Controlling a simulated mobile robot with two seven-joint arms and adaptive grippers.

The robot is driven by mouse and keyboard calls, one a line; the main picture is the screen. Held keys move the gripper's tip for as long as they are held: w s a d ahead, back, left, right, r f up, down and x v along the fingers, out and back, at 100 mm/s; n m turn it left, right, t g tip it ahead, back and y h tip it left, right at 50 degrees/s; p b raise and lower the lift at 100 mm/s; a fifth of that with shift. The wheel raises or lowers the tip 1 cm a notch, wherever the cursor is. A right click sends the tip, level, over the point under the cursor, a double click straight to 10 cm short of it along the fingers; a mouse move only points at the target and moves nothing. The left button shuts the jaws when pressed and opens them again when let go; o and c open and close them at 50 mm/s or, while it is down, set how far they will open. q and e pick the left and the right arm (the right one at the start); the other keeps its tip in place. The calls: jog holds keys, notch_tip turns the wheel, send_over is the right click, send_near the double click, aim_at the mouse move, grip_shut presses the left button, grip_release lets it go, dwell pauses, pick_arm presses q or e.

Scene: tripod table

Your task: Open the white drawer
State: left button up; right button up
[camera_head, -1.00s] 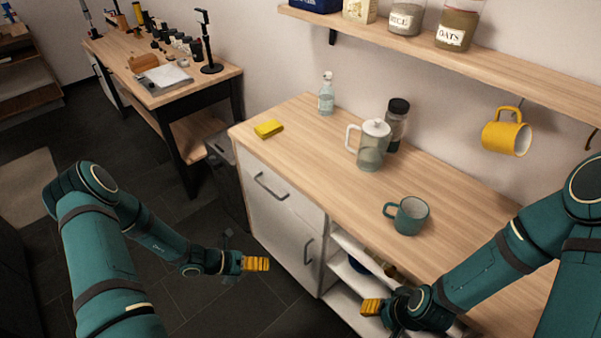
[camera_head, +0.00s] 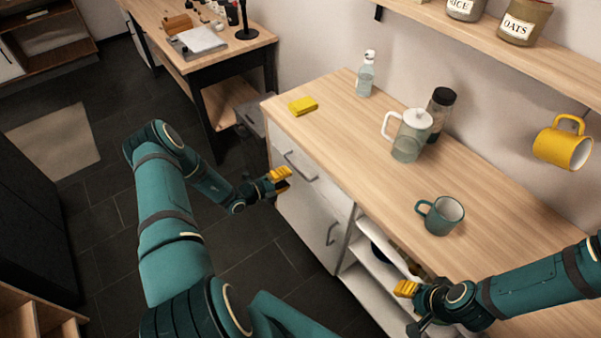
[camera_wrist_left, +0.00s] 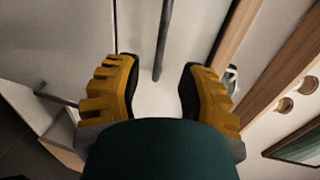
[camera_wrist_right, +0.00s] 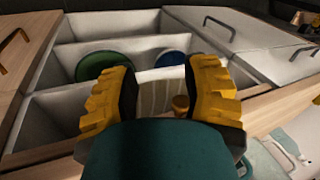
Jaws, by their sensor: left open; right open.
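The white drawer (camera_head: 290,152) is at the top of the cabinet, under the wooden counter, and looks shut. Its dark bar handle (camera_head: 300,166) is on the front. My left gripper (camera_head: 281,181) is in front of the cabinet, close to the drawer front. In the left wrist view my left gripper (camera_wrist_left: 157,88) is open and empty; the drawer handle (camera_wrist_left: 163,40) shows ahead, in line with the gap between the fingers. I cannot tell the remaining distance. My right gripper (camera_head: 406,289) is open by the open shelves, and also shows in the right wrist view (camera_wrist_right: 163,90).
A white door with its own handle (camera_head: 331,235) is below the drawer. The counter (camera_head: 345,140) holds a yellow sponge (camera_head: 303,106), a bottle (camera_head: 366,74), a jug (camera_head: 410,137), a dark-lidded jar (camera_head: 440,108) and a teal mug (camera_head: 442,215). Plates (camera_wrist_right: 104,62) stand in the shelves.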

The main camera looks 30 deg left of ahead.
aim_at(300, 172)
pick_arm(q)
jog(key=x, duration=0.6)
jog(key=shift+w+d, duration=0.1)
jog(key=shift+w, duration=0.15)
grip_shut()
